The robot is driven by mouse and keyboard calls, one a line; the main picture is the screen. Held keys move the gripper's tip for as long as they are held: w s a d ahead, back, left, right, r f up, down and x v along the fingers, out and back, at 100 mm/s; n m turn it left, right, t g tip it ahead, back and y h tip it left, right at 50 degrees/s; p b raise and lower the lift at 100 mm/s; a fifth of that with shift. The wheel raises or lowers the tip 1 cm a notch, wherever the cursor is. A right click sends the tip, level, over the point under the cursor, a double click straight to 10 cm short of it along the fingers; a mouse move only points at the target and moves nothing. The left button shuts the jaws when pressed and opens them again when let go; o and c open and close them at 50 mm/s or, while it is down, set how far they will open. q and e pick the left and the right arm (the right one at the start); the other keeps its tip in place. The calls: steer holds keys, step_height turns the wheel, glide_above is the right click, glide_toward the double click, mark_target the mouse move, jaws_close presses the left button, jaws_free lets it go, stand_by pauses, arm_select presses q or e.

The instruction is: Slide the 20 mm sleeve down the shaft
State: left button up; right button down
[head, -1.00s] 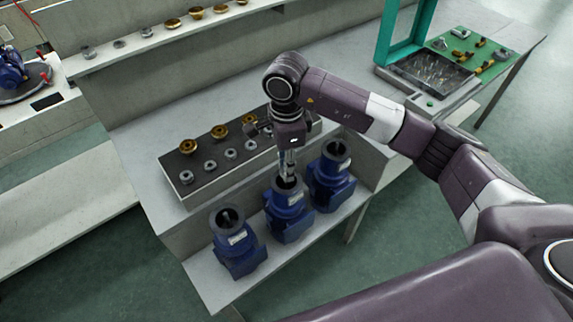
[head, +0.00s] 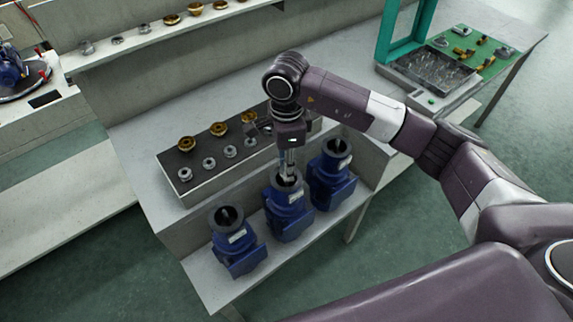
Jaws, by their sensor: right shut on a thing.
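Three blue pumps stand in a row on the front ledge: a left pump (head: 238,250), a middle pump (head: 288,213) and a right pump (head: 331,182). Each has a dark round opening on top. My right gripper (head: 288,176) points straight down at the opening of the middle pump. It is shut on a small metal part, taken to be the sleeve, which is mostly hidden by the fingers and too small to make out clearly. The shaft in the middle pump is hidden too. My left gripper is not in view.
Behind the pumps a dark-topped block (head: 200,190) holds brass parts (head: 219,129) and steel rings (head: 209,163). A shelf (head: 105,58) with more parts runs along the back. A teal frame (head: 391,30) and a grey tray (head: 437,72) stand at the right.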

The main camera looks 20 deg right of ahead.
steer(key=c, duration=1.5)
jaws_free()
steer(key=shift+c, duration=0.2)
steer(key=shift+r, duration=0.15)
step_height(320, 180, up, 12)
